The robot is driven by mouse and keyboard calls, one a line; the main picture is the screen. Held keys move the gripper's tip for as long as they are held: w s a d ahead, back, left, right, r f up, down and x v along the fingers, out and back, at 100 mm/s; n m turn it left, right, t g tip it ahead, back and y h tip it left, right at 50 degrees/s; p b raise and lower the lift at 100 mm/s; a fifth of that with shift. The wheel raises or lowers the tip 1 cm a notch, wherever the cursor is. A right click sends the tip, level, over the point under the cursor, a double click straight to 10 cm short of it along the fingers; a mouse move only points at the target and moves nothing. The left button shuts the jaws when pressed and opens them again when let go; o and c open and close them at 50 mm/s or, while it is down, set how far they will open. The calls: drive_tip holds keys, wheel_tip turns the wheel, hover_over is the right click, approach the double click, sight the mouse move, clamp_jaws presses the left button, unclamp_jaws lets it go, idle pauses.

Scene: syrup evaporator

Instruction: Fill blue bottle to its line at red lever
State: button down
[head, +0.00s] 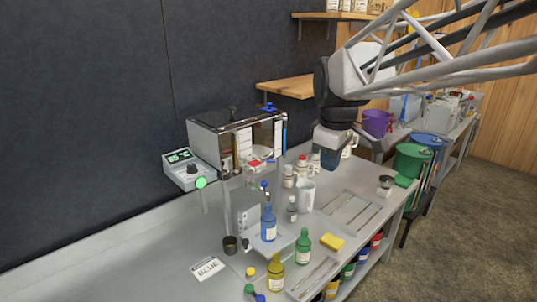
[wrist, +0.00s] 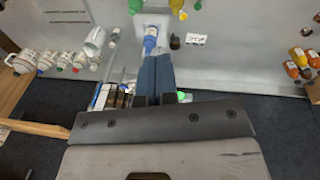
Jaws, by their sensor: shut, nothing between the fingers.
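The blue bottle (head: 268,226) stands upright on a small metal shelf below the evaporator (head: 222,140), under a spout (head: 265,188). Its fill line and liquid level are too small to make out. A small red part (head: 254,163), possibly the red lever, shows on the evaporator's front. My gripper (head: 331,163) is shut and empty, in the air right of the evaporator and above the bench, apart from the bottle. In the wrist view, the closed fingers (wrist: 156,68) point towards the blue bottle (wrist: 150,44), which is partly hidden behind their tips.
A green bottle (head: 303,246) and a yellow bottle (head: 275,273) stand at the front. A dark cup (head: 230,245), a BLUE card (head: 208,268) and a yellow sponge (head: 332,241) lie around. A white pitcher (head: 306,195) stands right of the blue bottle. A control box (head: 185,168) is at left.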

drive_tip(key=w+a+r+n, duration=0.1)
drive_tip(key=w+a+n, duration=0.3)
drive_tip(key=w, duration=0.4)
drive_tip(key=w+a+r+n, duration=0.1)
drive_tip(key=w+a+n, duration=0.35)
drive_tip(key=w, duration=0.45)
drive_tip(key=n+g, duration=0.2)
drive_tip(key=n, duration=0.5)
hover_over(257, 164)
drive_tip(key=w, duration=0.1)
drive_tip(key=f, duration=0.2)
drive_tip(key=shift+a+f, duration=0.3)
drive_tip(key=shift+f, duration=0.05)
drive_tip(key=shift+f, duration=0.15)
wheel_tip(257, 164, down, 14)
drive_tip(key=shift+r, duration=0.1)
drive_tip(key=shift+s+d+t, duration=0.1)
drive_tip(key=shift+t, duration=0.2)
drive_tip(key=shift+s+d+f+t+y, duration=0.1)
drive_tip(key=shift+f+t+y, duration=0.2)
drive_tip(key=shift+s+d+f+t+y, duration=0.15)
drive_tip(key=shift+f+t+y, duration=0.8)
drive_tip(key=shift+t+y, duration=0.05)
idle(1.8)
